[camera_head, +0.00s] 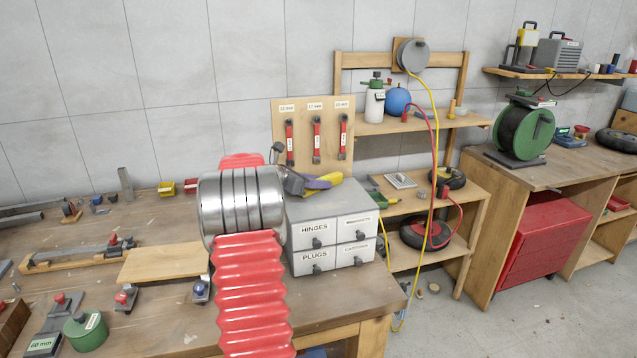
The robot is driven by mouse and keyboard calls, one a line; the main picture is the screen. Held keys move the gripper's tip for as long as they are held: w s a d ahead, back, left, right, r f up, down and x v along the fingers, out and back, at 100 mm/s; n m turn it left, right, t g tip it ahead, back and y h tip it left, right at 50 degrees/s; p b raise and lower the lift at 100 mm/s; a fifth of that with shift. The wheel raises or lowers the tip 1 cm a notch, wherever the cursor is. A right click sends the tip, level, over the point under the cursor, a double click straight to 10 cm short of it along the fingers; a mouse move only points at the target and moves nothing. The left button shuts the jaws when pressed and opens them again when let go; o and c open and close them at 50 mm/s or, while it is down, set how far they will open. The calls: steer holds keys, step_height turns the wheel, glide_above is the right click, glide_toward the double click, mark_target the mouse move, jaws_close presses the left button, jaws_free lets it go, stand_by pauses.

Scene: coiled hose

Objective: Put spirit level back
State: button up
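I cannot pick out a spirit level for certain. My arm, with red ribbed sleeves and a metal joint, stands in front of the left workbench (160,225). A dark grey part at its far side, seemingly my gripper (292,182), is mostly hidden behind the metal joint. It is by the top of a grey drawer cabinet (330,207). Yellow (332,178) and purple (317,184) items show right beside it, above or on the cabinet top. I cannot tell whether they touch the gripper. The fingertips and anything between them are not clear.
A pegboard (313,106) with several red-handled wrenches stands behind the cabinet. A wooden board (165,263), a green round block (86,331) and other tools lie on the bench. A wooden shelf unit (455,180) with hanging hoses stands to the right. Open floor (520,320) is at lower right.

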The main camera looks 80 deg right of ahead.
steer(key=o, duration=0.4)
steer(key=shift+w+r, duration=0.1)
steer(key=shift+r, duration=0.05)
steer(key=v, duration=1.2)
stand_by(0.6)
